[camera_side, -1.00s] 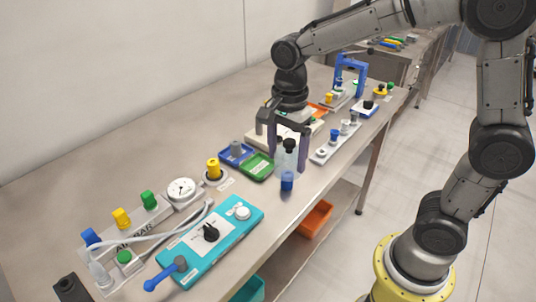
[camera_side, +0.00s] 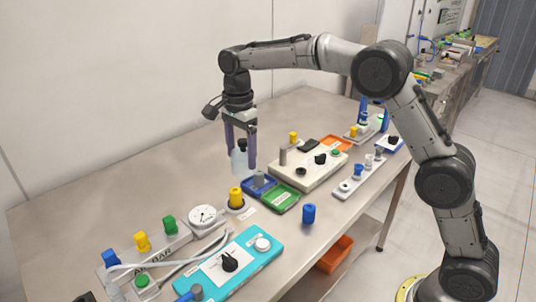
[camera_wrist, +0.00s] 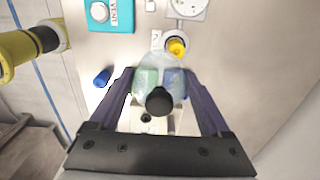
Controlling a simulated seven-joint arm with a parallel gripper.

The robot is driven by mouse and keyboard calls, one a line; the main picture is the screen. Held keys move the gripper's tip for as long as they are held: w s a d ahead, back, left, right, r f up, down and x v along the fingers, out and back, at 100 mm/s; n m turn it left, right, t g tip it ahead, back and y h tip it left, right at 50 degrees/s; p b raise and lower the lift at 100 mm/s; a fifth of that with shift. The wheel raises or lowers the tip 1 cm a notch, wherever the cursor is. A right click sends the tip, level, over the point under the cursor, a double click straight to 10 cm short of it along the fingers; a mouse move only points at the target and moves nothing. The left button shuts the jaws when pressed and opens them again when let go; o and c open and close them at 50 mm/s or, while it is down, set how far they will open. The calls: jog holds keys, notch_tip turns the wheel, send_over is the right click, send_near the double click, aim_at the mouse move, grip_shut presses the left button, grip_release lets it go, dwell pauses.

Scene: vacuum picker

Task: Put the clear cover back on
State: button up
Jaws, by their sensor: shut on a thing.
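My gripper (camera_side: 241,160) is shut on the clear cover (camera_side: 238,163), a see-through dome with a black knob on top. It holds the cover upright above the table, beyond the blue and green trays. In the wrist view the cover (camera_wrist: 152,64) hangs between the fingers, its black knob (camera_wrist: 160,100) nearest the camera. A yellow button (camera_side: 236,198) on a round base with a label stands uncovered on the table, below and in front of the cover in the side view. The yellow button also shows just past the cover in the wrist view (camera_wrist: 176,47).
A blue tray (camera_side: 250,190) and a green tray (camera_side: 285,203) lie right of the yellow button. A round white gauge (camera_side: 203,217) is at its left, a teal box (camera_side: 260,262) in front. A blue cylinder (camera_side: 309,214) stands near the front edge. The table behind is bare.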

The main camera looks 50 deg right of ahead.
send_over(233, 191)
notch_tip(233, 191, down, 6)
jog(key=shift+r, duration=0.15)
jog(key=shift+f, duration=3.45)
jog(key=shift+f, duration=0.2)
jog(key=o, duration=1.2)
jog(key=shift+r, duration=3.5)
grip_shut()
